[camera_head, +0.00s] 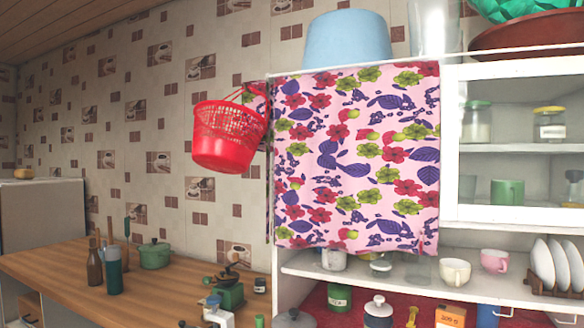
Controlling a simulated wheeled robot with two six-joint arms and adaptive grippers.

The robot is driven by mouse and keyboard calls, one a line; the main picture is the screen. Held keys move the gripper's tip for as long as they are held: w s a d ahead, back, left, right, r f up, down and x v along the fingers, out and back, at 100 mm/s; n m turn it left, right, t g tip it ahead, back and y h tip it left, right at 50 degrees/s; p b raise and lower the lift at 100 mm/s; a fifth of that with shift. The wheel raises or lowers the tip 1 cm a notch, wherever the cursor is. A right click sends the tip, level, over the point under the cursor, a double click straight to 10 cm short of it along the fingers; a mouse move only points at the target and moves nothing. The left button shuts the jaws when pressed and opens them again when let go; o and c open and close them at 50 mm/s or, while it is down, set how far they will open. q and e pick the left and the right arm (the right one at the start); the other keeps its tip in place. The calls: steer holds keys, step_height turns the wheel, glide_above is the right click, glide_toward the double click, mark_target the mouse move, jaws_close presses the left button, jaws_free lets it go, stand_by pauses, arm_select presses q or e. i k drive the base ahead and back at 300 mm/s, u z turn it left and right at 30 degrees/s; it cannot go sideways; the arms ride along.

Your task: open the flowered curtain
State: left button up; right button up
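The flowered curtain (356,160) is pink with red, green and purple flowers and leaves. It hangs from the top edge of the white cabinet (449,150) and is spread flat over the cabinet's upper left section. What is behind it is hidden. Its lower edge hangs a little over the open shelf below. Neither of my grippers shows in the head view.
A red basket (228,137) hangs beside the curtain's left edge. A blue tub (347,40) stands on top of the cabinet. Cups (454,271) and plates (543,264) stand on the shelf below. A wooden counter (70,272) at left holds bottles, a green pot (154,254) and a grinder (229,291).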

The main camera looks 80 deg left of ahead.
mark_target(356, 151)
steer(key=u, duration=2.3)
steer(key=k, duration=0.4)
steer(key=z, duration=1.85)
steer(key=i, duration=0.95)
steer(key=u, duration=0.75)
